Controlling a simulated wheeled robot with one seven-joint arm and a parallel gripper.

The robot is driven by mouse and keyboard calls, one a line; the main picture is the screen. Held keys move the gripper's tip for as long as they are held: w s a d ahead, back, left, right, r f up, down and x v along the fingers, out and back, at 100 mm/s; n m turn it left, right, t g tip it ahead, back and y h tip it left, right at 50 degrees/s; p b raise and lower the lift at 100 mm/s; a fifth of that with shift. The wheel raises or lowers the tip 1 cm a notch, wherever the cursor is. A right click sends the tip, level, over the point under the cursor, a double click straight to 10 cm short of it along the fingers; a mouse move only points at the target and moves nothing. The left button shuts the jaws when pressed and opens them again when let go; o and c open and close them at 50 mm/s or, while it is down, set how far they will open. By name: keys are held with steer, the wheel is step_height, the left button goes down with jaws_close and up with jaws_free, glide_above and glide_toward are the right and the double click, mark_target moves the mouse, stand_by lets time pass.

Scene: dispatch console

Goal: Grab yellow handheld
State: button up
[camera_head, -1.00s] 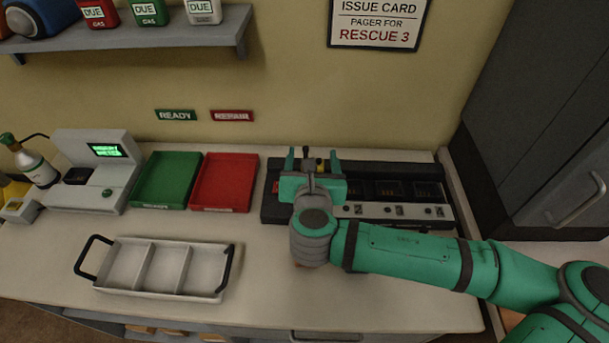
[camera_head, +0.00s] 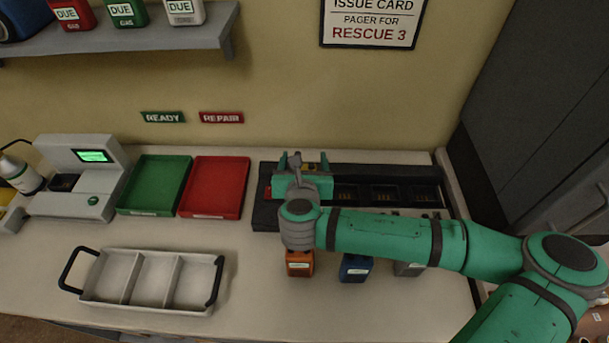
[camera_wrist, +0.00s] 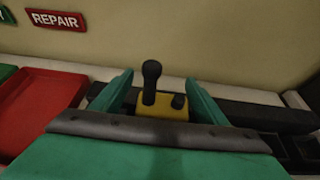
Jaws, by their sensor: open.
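In the head view my gripper (camera_head: 303,160) is over the left part of the rack and hides most of the handheld.
Orange (camera_head: 299,263), blue (camera_head: 355,268) and grey (camera_head: 409,269) devices stand before the rack, close under my arm. Green (camera_head: 154,186) and red (camera_head: 214,188) trays lie left of it. A white divided carrier (camera_head: 145,278) is at front left. The wall is close behind.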

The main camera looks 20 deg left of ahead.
steer(key=shift+w+d, duration=0.15)
steer(key=shift+s+a, duration=0.25)
steer(key=shift+s, duration=0.1)
steer(key=c, duration=0.4)
steer(key=shift+s+d, duration=0.1)
steer(key=c, duration=0.5)
steer(key=shift+d, duration=0.3)
steer(key=c, duration=0.4)
steer(key=shift+d+h, duration=0.25)
steer(key=shift+h, duration=0.05)
steer(key=shift+c, duration=0.2)
steer(key=shift+a+r, duration=0.2)
steer(key=shift+a, duration=0.05)
